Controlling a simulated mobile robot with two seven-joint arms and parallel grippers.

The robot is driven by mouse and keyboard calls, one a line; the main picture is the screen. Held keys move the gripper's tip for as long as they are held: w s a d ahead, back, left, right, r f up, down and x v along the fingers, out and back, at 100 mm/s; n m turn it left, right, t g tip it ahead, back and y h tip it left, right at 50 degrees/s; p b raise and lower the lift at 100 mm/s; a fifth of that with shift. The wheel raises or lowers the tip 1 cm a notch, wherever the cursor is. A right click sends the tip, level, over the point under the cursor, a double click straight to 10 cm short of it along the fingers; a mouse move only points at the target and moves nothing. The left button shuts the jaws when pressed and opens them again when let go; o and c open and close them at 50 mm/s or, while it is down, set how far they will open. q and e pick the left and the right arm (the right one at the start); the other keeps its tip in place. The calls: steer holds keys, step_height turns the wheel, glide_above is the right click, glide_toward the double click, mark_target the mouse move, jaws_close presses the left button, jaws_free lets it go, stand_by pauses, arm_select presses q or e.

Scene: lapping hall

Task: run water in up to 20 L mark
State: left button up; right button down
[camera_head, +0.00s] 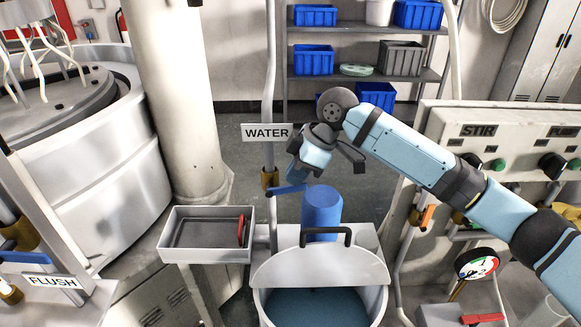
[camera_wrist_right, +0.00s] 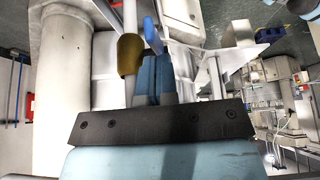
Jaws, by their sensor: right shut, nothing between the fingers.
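The water valve is a brass body (camera_head: 269,179) on a vertical pipe under the WATER sign (camera_head: 266,132). Its blue lever (camera_head: 288,189) points right, crosswise to the pipe. My right gripper (camera_head: 292,177) is shut and empty, its fingertips close by the lever; I cannot tell whether they touch it. In the right wrist view the shut fingers (camera_wrist_right: 155,82) are beside the brass body (camera_wrist_right: 130,55), with the lever (camera_wrist_right: 152,36) just beyond their tips. The pale tank (camera_head: 381,300) under a half lid (camera_head: 320,268) holds dark blue liquid (camera_head: 315,308). No level mark is readable. My left gripper is out of view.
A grey tray (camera_head: 205,255) with a red item (camera_head: 241,231) stands left of the tank. A blue cylinder (camera_head: 322,208) rises behind the lid's handle. A STIR panel (camera_head: 478,131) and a gauge (camera_head: 477,264) are on the right. A FLUSH sign (camera_head: 52,282) is at left.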

steer(key=shift+d+f+y, duration=0.25)
steer(key=shift+f+y, duration=0.05)
steer(key=shift+y, duration=0.2)
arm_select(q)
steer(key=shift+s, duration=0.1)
arm_select(e)
steer(key=shift+d+f+y, duration=0.2)
steer(key=shift+f+y, duration=0.1)
steer(key=shift+y, duration=0.4)
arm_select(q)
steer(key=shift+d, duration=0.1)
